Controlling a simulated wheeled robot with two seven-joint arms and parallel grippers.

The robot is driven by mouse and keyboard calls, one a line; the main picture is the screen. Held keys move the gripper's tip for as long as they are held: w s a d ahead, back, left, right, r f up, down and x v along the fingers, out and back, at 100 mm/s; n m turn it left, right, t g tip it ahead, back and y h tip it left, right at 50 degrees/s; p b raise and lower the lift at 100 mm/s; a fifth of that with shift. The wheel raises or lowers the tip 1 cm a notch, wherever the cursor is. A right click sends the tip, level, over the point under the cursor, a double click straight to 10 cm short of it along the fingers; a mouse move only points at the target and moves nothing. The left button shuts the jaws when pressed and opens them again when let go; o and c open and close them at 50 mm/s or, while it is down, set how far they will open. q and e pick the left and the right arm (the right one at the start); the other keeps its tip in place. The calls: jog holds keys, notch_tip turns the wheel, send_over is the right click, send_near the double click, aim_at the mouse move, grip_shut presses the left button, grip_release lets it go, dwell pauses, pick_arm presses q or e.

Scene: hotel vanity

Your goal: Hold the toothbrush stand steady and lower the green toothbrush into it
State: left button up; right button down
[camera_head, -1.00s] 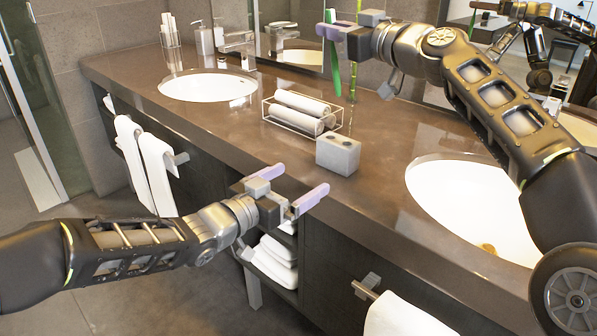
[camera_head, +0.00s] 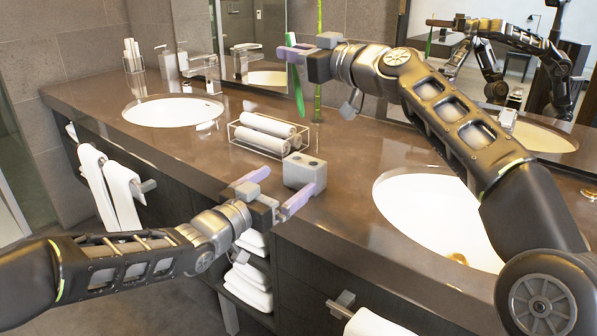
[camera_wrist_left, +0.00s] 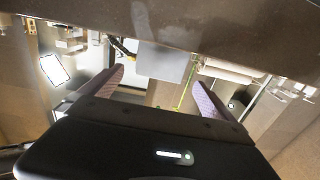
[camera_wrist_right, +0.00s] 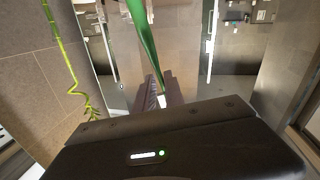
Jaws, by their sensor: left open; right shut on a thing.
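The toothbrush stand (camera_head: 304,174) is a small grey block with holes in its top, standing on the counter near its front edge. It also shows as a grey block in the left wrist view (camera_wrist_left: 163,62). My left gripper (camera_head: 277,193) is open at the counter's front edge, its fingers just short of the stand and apart from it. My right gripper (camera_head: 290,52) is shut on the green toothbrush (camera_head: 297,88) and holds it upright in the air, behind and above the stand. The toothbrush (camera_wrist_right: 143,40) also shows between the fingers in the right wrist view.
A sink (camera_head: 440,215) lies to the right and another (camera_head: 172,111) to the far left. A bamboo stem (camera_head: 318,60) rises near the right gripper. The mirror is behind.

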aim_at(299, 172)
pick_arm(q)
jog(key=x, duration=0.7)
jog(key=shift+c, duration=0.4)
jog(key=c, duration=1.4)
pick_arm(e)
jog(key=f+m, duration=0.1)
jog(key=f, duration=0.3)
jog(key=w+d+f+m, duration=0.1)
jog(key=f, duration=0.1)
jog(key=shift+m, duration=0.3)
